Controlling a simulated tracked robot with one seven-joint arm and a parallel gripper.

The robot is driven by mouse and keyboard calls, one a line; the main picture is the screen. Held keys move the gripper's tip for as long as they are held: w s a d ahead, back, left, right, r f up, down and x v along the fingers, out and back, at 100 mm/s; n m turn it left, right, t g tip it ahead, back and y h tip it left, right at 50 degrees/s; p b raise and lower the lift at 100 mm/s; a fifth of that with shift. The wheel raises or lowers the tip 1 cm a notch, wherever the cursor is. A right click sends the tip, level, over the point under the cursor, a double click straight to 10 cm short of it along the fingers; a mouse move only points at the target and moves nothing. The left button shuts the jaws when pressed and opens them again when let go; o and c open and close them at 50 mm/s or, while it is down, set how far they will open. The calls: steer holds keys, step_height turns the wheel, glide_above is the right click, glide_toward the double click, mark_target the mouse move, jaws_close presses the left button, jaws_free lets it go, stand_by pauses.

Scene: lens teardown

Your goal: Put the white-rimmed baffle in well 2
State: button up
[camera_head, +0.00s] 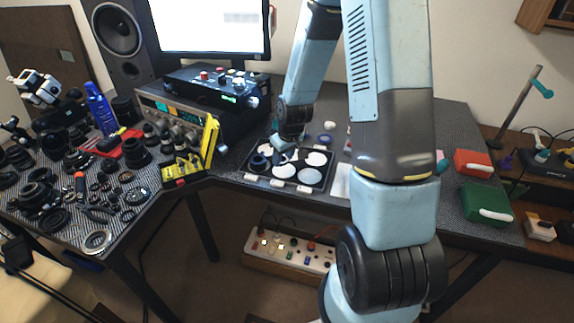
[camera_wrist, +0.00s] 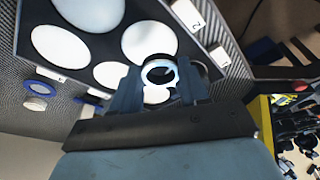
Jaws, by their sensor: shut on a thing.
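My gripper (camera_wrist: 159,82) is shut on the white-rimmed baffle (camera_wrist: 147,78), a small dark ring with a pale rim, held between the two fingertips. In the wrist view the baffle overlaps the lower edge of well 2 (camera_wrist: 146,38), a pale empty disc beside the label "2" (camera_wrist: 192,14). Its height above the tray is hard to tell. In the head view my gripper (camera_head: 281,147) is over the left part of the black tray (camera_head: 328,184); the baffle is hard to make out there. Well 2 (camera_head: 283,171) is in the middle of the front row.
A dark ring (camera_head: 258,162) sits in the tray's front left well. Other wells look pale and empty. A yellow stand (camera_head: 210,142) rises left of the tray, with the instrument box (camera_head: 180,115) behind it. Lens parts crowd the left table.

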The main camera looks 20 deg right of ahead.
mark_target(286, 172)
steer(key=shift+w+d+f, duration=0.3)
steer(key=shift+f, duration=0.35)
steer(key=shift+w+d+f, duration=0.3)
steer(key=shift+f, duration=1.6)
steer(key=shift+s+f, duration=0.1)
steer(key=shift+f, duration=0.15)
